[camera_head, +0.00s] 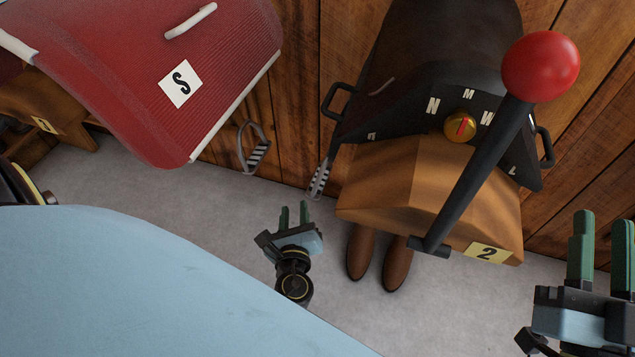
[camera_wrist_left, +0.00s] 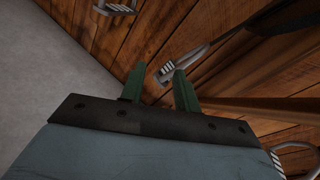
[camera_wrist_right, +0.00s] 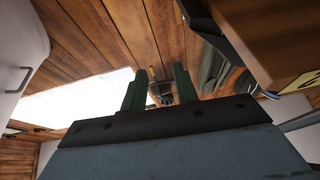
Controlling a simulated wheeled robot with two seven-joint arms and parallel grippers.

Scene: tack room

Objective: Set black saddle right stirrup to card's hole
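The black saddle (camera_head: 440,60) sits on a wooden stand (camera_head: 400,190), with white letters and a red-gold dial (camera_head: 460,126) on its end. One metal stirrup (camera_head: 319,179) hangs from a dark strap at its left side; it also shows in the left wrist view (camera_wrist_left: 167,73), beyond and between the fingertips. No stirrup shows at its right side in the head view. My left gripper (camera_head: 293,212) is open and empty, below and left of that stirrup, apart from it. My right gripper (camera_head: 601,230) is open and empty at the right edge. A yellow card (camera_head: 487,253) reading 2 is on the stand.
A black lever with a red ball (camera_head: 540,67) crosses before the black saddle. Brown boots (camera_head: 361,252) stand under the stand. Wooden wall (camera_head: 300,100) lies behind.

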